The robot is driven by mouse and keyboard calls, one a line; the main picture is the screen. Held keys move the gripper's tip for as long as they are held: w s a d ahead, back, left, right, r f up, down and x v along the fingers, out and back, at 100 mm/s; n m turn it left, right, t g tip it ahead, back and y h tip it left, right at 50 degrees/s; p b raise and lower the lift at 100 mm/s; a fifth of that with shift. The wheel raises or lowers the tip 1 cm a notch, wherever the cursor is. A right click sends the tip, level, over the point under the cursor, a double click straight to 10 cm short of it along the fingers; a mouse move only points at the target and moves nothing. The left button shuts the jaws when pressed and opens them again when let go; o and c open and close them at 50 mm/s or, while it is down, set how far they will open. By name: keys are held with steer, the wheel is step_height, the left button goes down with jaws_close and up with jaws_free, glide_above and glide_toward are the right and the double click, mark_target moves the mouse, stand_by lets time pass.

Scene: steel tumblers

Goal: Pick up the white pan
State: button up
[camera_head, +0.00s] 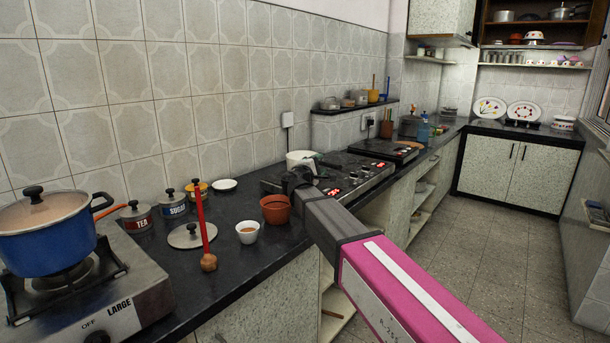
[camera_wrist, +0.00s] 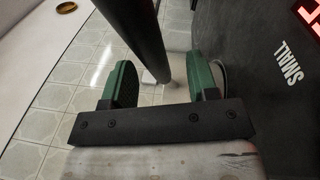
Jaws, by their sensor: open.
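The white pan (camera_head: 298,158) sits at the near end of the stove by the tiled wall in the head view, partly hidden by my gripper. My gripper (camera_head: 308,166) is close in front of it. In the wrist view my gripper (camera_wrist: 160,82) is open, with its two green fingers apart. A dark bar, which looks like a handle (camera_wrist: 136,32), runs down from the top edge across the gap between the fingers. I cannot tell whether either finger touches it. I cannot tell which part of the pan shows in the wrist view.
A brown pot (camera_head: 276,208) and a small white cup (camera_head: 247,232) stand near my arm. A blue pot (camera_head: 45,240) is on the left burner. Jars and a lid (camera_head: 192,236) with a red-handled utensil (camera_head: 203,225) are between. The stove (camera_head: 352,177) has red displays.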

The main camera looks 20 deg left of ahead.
steer(key=shift+w+d, duration=0.15)
steer(key=shift+w, duration=0.55)
jaws_close()
steer(key=shift+r, duration=0.3)
